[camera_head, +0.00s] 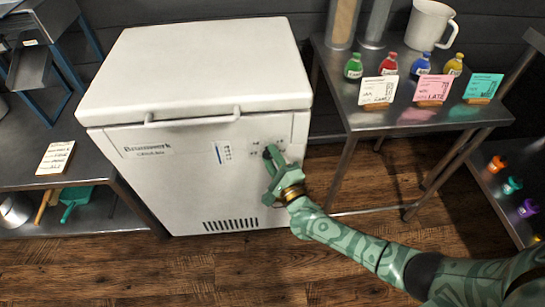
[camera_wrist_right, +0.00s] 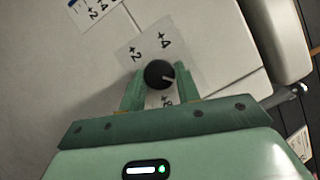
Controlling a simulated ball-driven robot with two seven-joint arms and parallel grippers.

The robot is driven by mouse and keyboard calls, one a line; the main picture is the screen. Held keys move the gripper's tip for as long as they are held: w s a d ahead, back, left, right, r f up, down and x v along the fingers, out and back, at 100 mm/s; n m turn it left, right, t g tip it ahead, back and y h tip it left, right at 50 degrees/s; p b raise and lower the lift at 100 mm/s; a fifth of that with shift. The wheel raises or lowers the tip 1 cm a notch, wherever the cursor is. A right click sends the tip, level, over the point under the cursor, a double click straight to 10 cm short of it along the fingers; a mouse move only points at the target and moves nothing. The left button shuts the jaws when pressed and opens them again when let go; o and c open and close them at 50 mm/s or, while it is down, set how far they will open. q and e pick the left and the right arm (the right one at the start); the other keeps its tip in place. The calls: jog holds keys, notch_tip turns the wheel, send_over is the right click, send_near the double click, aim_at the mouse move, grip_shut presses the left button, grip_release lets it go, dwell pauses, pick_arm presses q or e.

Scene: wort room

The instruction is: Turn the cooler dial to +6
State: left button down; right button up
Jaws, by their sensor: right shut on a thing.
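The white cooler (camera_head: 190,150) stands in the middle of the head view with its lid closed. Its black dial (camera_wrist_right: 159,74) shows in the right wrist view on a pale plate. The labels +2 and +4 are readable above the dial; another label below it is partly hidden. The dial's white mark points right, toward one finger, where no label can be read. My green right gripper (camera_wrist_right: 160,86) is shut on the dial, one finger on each side. In the head view the right gripper (camera_head: 271,157) is at the cooler's upper right front and covers most of the dial.
A printed scale strip (camera_head: 222,152) is left of the dial. A metal table (camera_head: 400,118) with small bottles, cards and a white jug (camera_head: 430,25) stands to the right. A low shelf with coloured items is at far right. A bench (camera_head: 90,160) is at left. Wooden floor is open in front.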

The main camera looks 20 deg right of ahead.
jog(key=shift+s+a+f, duration=0.1)
jog(key=shift+f, duration=0.05)
jog(key=o, duration=1)
jog(key=shift+c, duration=0.2)
jog(key=shift+s, duration=0.25)
pick_arm(q)
jog(key=d+r+p, duration=0.1)
jog(key=p, duration=0.1)
jog(key=s+d+r+p, duration=0.1)
jog(key=shift+r+n+h+p, duration=0.1)
jog(key=shift+n+h+p, duration=0.2)
jog(key=shift+n+p, duration=0.1)
pick_arm(e)
jog(key=s+d+f, duration=0.1)
jog(key=s+f, duration=0.1)
jog(key=s, duration=1.3)
jog(key=shift+s+d, duration=0.25)
jog(key=shift+d, duration=0.05)
pick_arm(q)
jog(key=shift+w, duration=0.2)
